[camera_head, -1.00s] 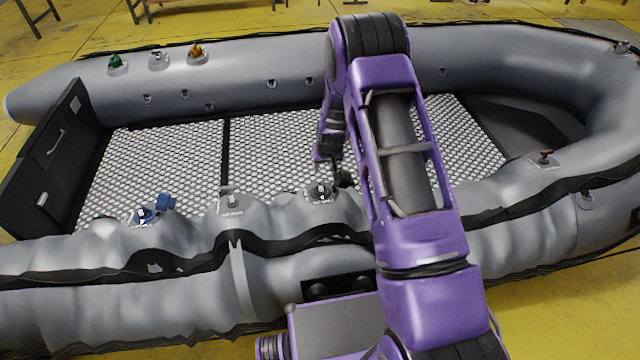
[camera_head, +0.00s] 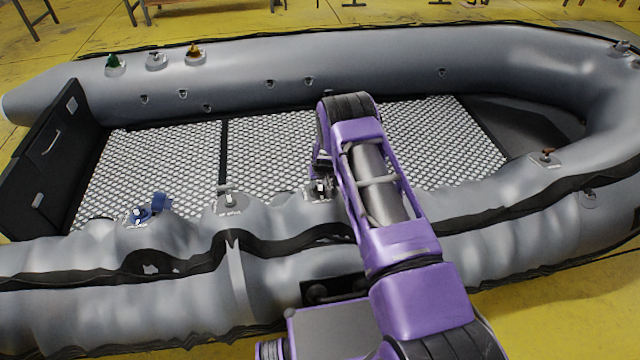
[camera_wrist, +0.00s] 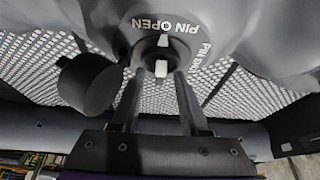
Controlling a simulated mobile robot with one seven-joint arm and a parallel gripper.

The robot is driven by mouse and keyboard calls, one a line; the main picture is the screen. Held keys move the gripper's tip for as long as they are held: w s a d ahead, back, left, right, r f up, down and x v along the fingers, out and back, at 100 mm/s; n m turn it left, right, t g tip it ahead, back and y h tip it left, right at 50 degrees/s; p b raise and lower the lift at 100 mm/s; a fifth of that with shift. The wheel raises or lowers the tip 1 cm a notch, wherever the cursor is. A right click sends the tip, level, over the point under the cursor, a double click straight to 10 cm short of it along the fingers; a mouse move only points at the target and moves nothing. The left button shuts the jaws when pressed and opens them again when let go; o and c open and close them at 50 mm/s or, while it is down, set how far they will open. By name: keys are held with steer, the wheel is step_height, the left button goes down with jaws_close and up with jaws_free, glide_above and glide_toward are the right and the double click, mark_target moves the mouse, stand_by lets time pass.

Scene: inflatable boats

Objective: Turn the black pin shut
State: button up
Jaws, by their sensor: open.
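The black-capped valve (camera_head: 318,193) sits on the near tube of the grey boat, partly hidden by my arm in the head view. In the wrist view its dark seat (camera_wrist: 150,50) carries a small pale pin (camera_wrist: 161,68), with the printed words "PIN OPEN" beside it and a second, cut-off label to the right. A round black cap (camera_wrist: 90,83) hangs open to the left of the seat. My gripper (camera_wrist: 158,76) is open, its fingertips close to the pin, one on each side. I cannot tell whether they touch it.
A valve with a blue cap (camera_head: 160,203) and a grey valve (camera_head: 229,200) stand left along the same tube. Green (camera_head: 114,63), grey (camera_head: 156,60) and orange-brown (camera_head: 195,54) valves line the far tube. A brown-topped valve (camera_head: 546,157) is at right. The patterned floor (camera_head: 160,165) is clear.

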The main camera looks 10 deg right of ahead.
steer(key=shift+c, duration=0.3)
jaws_close()
steer(key=m+h, duration=0.1)
steer(key=m, duration=0.1)
steer(key=m+h, duration=0.1)
steer(key=m, duration=0.1)
steer(key=shift+a+g+h, duration=0.3)
steer(key=shift+a, duration=0.05)
steer(key=m+h, duration=0.1)
steer(key=m, duration=0.1)
steer(key=m+g, duration=0.1)
steer(key=shift+w+a+m+h, duration=0.1)
steer(key=shift+w+m+h, duration=0.05)
steer(key=shift+m+h, duration=0.25)
steer(key=shift+w+a+f+m+g+h, duration=0.1)
steer(key=shift+m+g+h, duration=0.4)
steer(key=shift+m, duration=0.8)
steer(key=shift+m+g, duration=0.3)
steer(key=shift+m, duration=0.3)
